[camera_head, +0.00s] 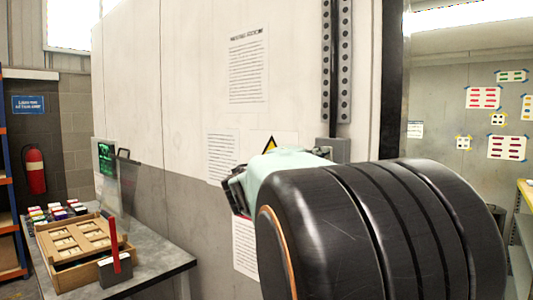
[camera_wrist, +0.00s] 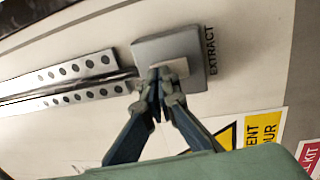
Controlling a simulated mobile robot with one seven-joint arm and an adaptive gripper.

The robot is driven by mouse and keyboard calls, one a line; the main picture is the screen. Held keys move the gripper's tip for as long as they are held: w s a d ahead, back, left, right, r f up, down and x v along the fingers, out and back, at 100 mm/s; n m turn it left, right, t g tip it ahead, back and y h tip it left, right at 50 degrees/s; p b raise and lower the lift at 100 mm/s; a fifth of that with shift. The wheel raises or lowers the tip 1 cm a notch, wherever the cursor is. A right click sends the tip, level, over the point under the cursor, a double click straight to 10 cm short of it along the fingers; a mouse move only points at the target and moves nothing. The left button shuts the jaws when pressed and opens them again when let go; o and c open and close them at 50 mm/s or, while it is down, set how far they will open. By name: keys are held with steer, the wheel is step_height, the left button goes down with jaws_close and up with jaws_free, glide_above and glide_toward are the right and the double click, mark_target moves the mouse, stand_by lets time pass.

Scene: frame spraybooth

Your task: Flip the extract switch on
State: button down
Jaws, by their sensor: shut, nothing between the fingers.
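The extract switch is a grey box (camera_wrist: 200,52) on the pale wall panel in the wrist view, with the word EXTRACT printed beside it. A lighter plate shows on its face. My gripper (camera_wrist: 167,76) is shut and empty, its fingertips over the lower part of the box face. I cannot tell whether they touch it. The switch lever is not clearly seen; the fingertips may cover it.
A perforated metal rail (camera_head: 345,60) runs up the wall to the box. A yellow warning sign (camera_wrist: 258,128) is close by, with printed sheets (camera_head: 247,68) on the panel. A workbench (camera_head: 165,267) with a wooden frame (camera_head: 75,238) stands at the left.

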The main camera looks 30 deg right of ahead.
stand_by(0.4)
steer(key=shift+w+d+r+y+p, duration=0.15)
steer(key=shift+d+y+p, duration=0.3)
steer(key=shift+p, duration=0.5)
steer(key=shift+a+g, duration=0.15)
steer(key=shift+g, duration=0.15)
